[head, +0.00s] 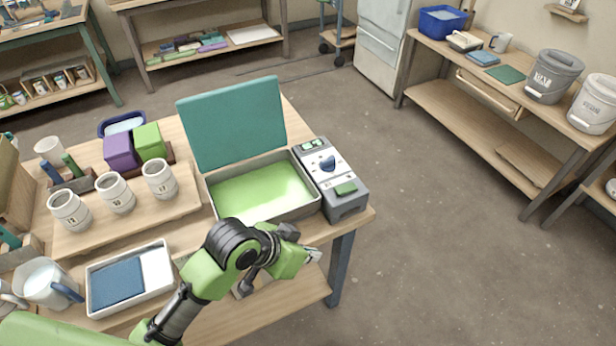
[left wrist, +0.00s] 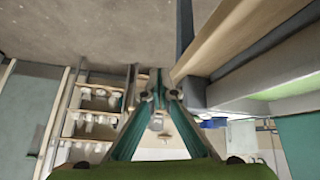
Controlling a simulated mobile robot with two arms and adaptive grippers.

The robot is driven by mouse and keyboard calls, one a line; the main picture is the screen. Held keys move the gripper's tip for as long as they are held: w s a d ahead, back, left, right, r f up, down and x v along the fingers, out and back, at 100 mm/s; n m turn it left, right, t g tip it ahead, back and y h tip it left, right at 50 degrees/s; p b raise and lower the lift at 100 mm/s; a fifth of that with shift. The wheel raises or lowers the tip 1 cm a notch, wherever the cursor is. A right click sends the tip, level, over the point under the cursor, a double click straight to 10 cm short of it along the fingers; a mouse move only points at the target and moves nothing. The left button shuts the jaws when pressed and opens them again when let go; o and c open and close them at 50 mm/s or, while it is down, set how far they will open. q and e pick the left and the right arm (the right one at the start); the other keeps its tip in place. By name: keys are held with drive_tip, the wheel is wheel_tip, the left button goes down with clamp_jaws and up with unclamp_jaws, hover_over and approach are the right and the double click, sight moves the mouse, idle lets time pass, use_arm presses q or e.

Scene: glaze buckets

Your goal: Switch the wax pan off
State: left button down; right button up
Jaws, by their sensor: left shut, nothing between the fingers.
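The wax pan (head: 218,206) stands at the right end of the workbench with bright green wax in it. Its teal lid (head: 232,123) is raised at the back. A grey control box (head: 349,205) joins its right side, with a small green display (head: 312,144), a blue knob (head: 328,165) and a green switch (head: 345,188). My left gripper (head: 314,255) is shut and empty, in front of the box and apart from it, near the bench's front edge. Its closed fingers also show in the left wrist view (left wrist: 158,92). My right gripper is out of view.
The workbench (head: 225,235) also bears white jars (head: 116,193), purple and green blocks (head: 121,152), and a white tray (head: 101,308) with a blue piece, left of my arm. Open floor (head: 430,220) lies right of the bench. A side table with buckets (head: 553,77) stands far right.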

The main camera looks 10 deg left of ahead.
use_arm(q)
drive_tip(key=w+d+r+m+h, duration=0.1)
drive_tip(key=w+d+r+m, duration=0.3)
drive_tip(key=w+r, duration=0.25)
drive_tip(key=w+a+r+g, duration=0.1)
drive_tip(key=w+a+r, duration=0.3)
drive_tip(key=w+r, duration=0.4)
wheel_tip(320, 180, up, 2)
drive_tip(key=shift+a+r, duration=0.2)
drive_tip(key=shift+a, duration=0.2)
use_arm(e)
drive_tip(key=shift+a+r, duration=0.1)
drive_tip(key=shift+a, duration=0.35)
